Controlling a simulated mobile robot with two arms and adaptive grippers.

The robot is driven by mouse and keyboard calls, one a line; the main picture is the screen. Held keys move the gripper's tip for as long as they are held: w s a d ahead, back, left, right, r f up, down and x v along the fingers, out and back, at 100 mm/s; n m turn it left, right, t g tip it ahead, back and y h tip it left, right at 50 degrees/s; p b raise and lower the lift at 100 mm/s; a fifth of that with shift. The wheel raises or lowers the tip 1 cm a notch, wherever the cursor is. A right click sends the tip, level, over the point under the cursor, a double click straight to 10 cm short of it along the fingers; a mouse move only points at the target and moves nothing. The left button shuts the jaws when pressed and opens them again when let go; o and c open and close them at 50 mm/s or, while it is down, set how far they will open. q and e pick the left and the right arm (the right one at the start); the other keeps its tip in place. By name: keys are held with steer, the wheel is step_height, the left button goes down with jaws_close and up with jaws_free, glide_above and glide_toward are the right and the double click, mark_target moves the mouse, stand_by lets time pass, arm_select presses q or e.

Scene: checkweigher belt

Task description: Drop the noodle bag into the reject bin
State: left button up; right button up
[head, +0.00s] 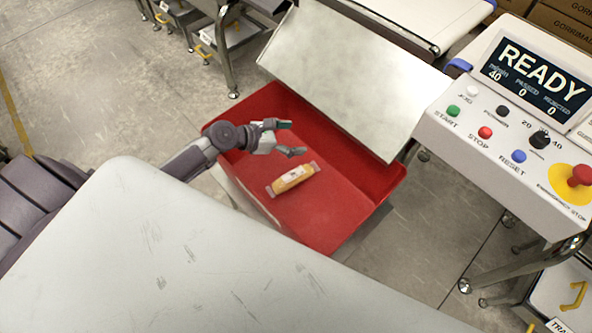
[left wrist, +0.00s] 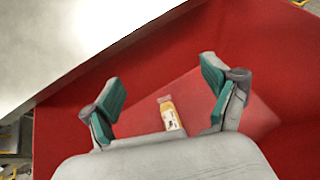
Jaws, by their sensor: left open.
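The noodle bag (head: 292,178) is a small yellow-orange pack with clear ends. It lies on the floor of the red reject bin (head: 345,218). In the left wrist view the bag (left wrist: 170,114) shows below and between the fingers, partly hidden by the gripper body, with the red bin (left wrist: 290,80) around it. My left gripper (head: 291,138) is over the bin, open and empty, its fingers apart from the bag. In the left wrist view its two teal-padded fingers (left wrist: 163,90) are spread wide. My right gripper is not in view.
A slanted metal plate (head: 350,75) overhangs the bin's back right side. A control panel (head: 510,130) reading READY stands at the right. A pale table surface (head: 200,260) fills the front left. A belt (head: 410,15) is at the top.

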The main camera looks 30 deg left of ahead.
arm_select(q)
steer(key=v, duration=1.2)
